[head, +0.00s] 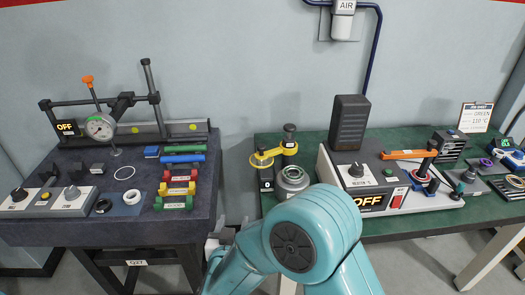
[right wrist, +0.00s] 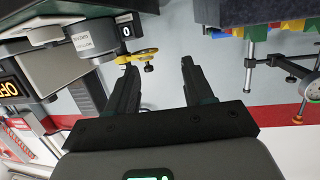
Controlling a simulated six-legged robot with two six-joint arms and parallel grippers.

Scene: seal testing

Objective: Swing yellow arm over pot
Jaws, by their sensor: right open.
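The yellow arm (head: 276,153) reaches left from a dark post on the green bench in the head view, with a ring at its outer end. The grey metal pot (head: 292,180) stands just right of and nearer than the ring, so the ring is beside the pot, not above it. In the right wrist view my right gripper (right wrist: 156,68) is open and empty. The yellow arm (right wrist: 142,54) shows near its left fingertip; I cannot tell whether they touch. A grey cylinder that looks like the pot (right wrist: 92,36) is further left. My left gripper is not in view.
A heater unit (head: 358,172) reading OFF stands right of the pot, with a tall dark block (head: 349,122) behind it. A dark table (head: 120,225) with a dial-gauge stand (head: 101,126) is at left. A gap separates the two tables.

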